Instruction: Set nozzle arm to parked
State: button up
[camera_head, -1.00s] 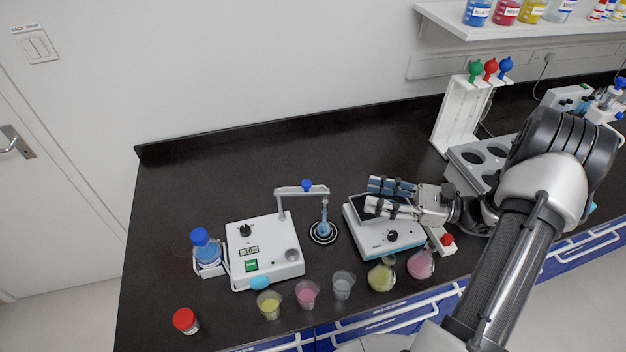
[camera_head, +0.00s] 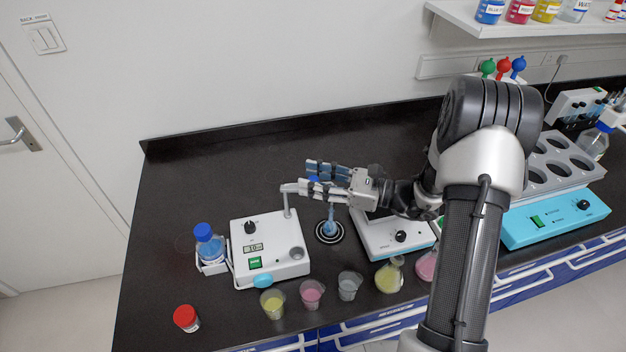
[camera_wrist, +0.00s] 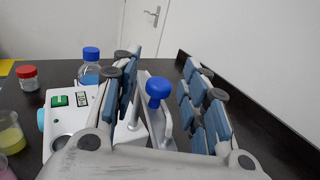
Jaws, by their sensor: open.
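The white dispenser (camera_head: 270,248) stands on the dark bench, with a display, a green switch and a black dial. Its grey nozzle arm (camera_head: 290,189) extends right from a post over a dark ringed spot (camera_head: 329,231), with a blue nozzle (camera_head: 329,222) hanging there. My gripper (camera_head: 308,178) is open at the nozzle arm and hides much of it in the head view. In the wrist view the arm's blue knob (camera_wrist: 158,88) stands between my spread fingers, with gaps on both sides. I see no grip on it.
A blue-capped bottle (camera_head: 209,245) sits at the dispenser's left. Cups (camera_head: 311,293) and flasks (camera_head: 389,275) stand along the front. A white device (camera_head: 390,234) is to the right, partly under my arm. The bench behind is clear.

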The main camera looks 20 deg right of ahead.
jog(key=shift+w+a, duration=0.1)
jog(key=shift+a, duration=0.1)
grip_shut()
dwell(0.5)
